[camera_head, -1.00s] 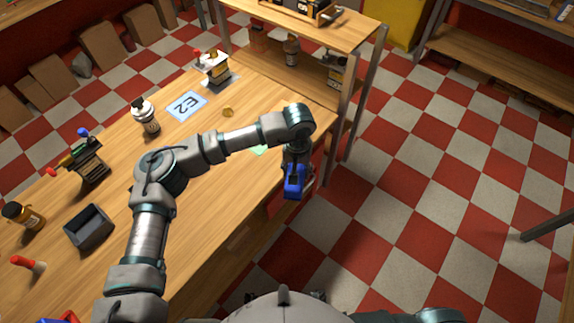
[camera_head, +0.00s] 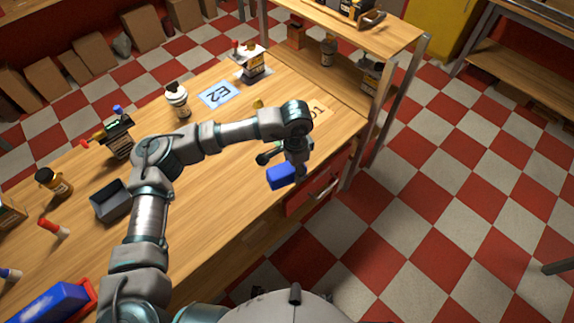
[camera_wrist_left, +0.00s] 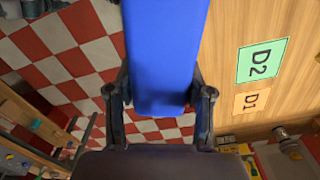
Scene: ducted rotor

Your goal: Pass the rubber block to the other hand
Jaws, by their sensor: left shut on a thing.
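The blue rubber block (camera_head: 281,176) is held by my left gripper (camera_head: 287,166), near the front edge of the workbench. In the left wrist view the block (camera_wrist_left: 165,55) is a long, smooth blue bar, with a finger of the left gripper (camera_wrist_left: 160,100) on each side of it. The block is off the bench. My right gripper is in neither view.
The wooden workbench (camera_head: 215,195) carries a dark bin (camera_head: 111,203), bottles, a card marked E2 (camera_head: 216,94) and a red-handled tool (camera_head: 52,228). Another blue item (camera_head: 50,303) lies at the lower left. A shelf (camera_head: 400,40) stands behind. Checkered floor is clear at right.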

